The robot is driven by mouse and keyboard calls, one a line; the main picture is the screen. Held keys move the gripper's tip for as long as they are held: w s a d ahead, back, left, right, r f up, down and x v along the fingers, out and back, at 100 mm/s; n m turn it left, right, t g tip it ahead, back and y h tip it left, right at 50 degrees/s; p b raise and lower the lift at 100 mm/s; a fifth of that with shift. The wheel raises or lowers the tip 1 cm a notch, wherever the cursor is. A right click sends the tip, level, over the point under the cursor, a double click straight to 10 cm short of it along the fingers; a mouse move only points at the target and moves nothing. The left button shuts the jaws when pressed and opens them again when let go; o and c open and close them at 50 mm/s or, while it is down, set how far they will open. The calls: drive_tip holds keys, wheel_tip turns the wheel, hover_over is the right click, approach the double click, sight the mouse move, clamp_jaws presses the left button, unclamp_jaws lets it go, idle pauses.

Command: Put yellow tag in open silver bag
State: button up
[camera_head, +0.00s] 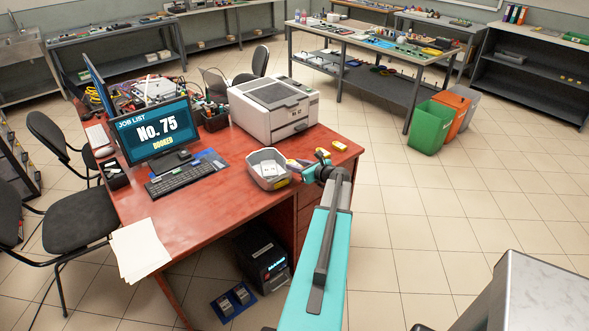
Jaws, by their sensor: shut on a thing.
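My gripper (309,173) is at the end of my teal arm, over the right part of the red desk, just right of a grey open-topped container (254,173). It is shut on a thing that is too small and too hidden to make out. The container stands upright with whitish pieces inside and a yellow patch at its front right corner. I cannot tell which is the yellow tag, nor make out a silver bag for certain.
A white printer (273,108) stands behind the container. A monitor (155,132) and keyboard (181,174) are to the left, with papers (139,248) at the desk's front left. Green (430,127) and orange (455,104) bins stand on the floor. Floor right of the desk is clear.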

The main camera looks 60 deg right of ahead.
wheel_tip(320, 180, up, 2)
drive_tip(key=shift+r+b, duration=0.1)
drive_tip(key=shift+b, duration=0.45)
drive_tip(key=shift+s+a+r, duration=0.15)
drive_tip(key=shift+a+r, duration=0.1)
drive_tip(key=shift+r, duration=0.05)
drive_tip(key=s+a+r+b, duration=0.1)
drive_tip(key=s+a+b, duration=0.1)
drive_tip(key=s+a, duration=0.5)
drive_tip(key=a, duration=0.3)
drive_tip(key=shift+s+a+r, duration=0.3)
drive_tip(key=shift+s+a, duration=0.05)
drive_tip(key=shift+a, duration=0.05)
drive_tip(key=shift+s+a+p, duration=0.15)
drive_tip(key=shift+a+p, duration=0.05)
drive_tip(key=shift+p, duration=0.5)
drive_tip(key=a+p, duration=0.1)
drive_tip(key=p, duration=0.3)
drive_tip(key=shift+s+a+r, duration=0.1)
drive_tip(key=shift+s, duration=0.3)
drive_tip(key=shift+a+p, duration=0.1)
drive_tip(key=shift+p, duration=0.25)
